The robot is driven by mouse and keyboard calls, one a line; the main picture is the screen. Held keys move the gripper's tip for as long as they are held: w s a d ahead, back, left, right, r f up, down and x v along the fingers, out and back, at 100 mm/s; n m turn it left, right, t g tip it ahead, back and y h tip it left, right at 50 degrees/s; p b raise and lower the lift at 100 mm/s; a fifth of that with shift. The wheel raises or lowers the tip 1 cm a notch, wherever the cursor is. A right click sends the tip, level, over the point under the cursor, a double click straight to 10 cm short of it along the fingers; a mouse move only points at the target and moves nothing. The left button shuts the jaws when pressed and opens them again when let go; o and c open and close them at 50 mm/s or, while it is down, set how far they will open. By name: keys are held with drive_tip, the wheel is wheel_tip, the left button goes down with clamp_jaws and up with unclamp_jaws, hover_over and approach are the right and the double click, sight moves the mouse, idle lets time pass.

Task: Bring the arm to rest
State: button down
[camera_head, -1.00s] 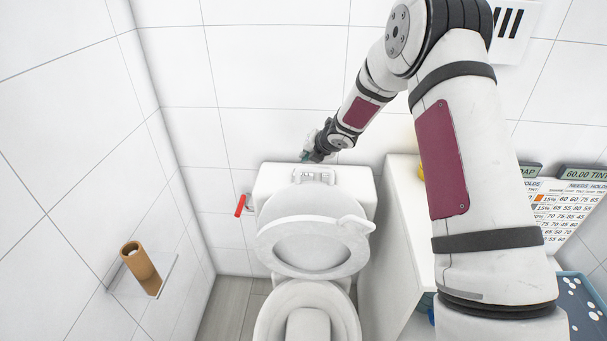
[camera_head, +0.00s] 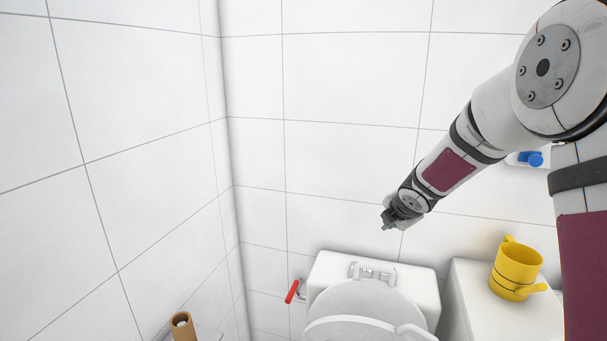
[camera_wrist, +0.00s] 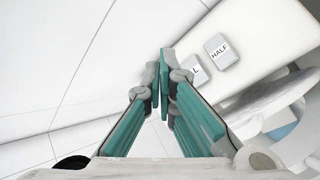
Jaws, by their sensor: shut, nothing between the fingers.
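My gripper (camera_head: 388,220) is in the head view, at the end of my arm, which reaches in from the right. The wrist view also shows the cistern top (camera_wrist: 255,40) to the right, with two flush buttons, one marked HALF (camera_wrist: 222,50). The fingers look apart from the cistern.
The toilet lid (camera_head: 365,305) stands raised against the cistern. A red lever (camera_head: 292,291) is on the wall left of it. A yellow mug (camera_head: 516,268) stands on a white counter (camera_head: 475,305) at the right. A brown roll (camera_head: 182,326) is at lower left.

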drive_tip(key=s+d+r+m+g+h, duration=0.1)
drive_tip(key=s+r+m, duration=0.55)
drive_tip(key=s, duration=0.45)
drive_tip(key=s+d+r+m+g+h, duration=0.1)
drive_tip(key=s+r+m, duration=0.55)
drive_tip(key=s, duration=0.45)
drive_tip(key=s+a+m+g+y, duration=0.1)
drive_tip(key=s+a+m, duration=0.2)
drive_tip(key=s, duration=0.9)
drive_tip(key=s+a+m+g+y+p, duration=0.1)
drive_tip(key=s+a+m, duration=0.2)
drive_tip(key=s+m, duration=0.4)
drive_tip(key=s+f, duration=0.1)
drive_tip(key=s, duration=0.4)
drive_tip(key=shift+s+g, duration=0.3)
drive_tip(key=shift+g, duration=0.1)
drive_tip(key=shift+a, duration=0.1)
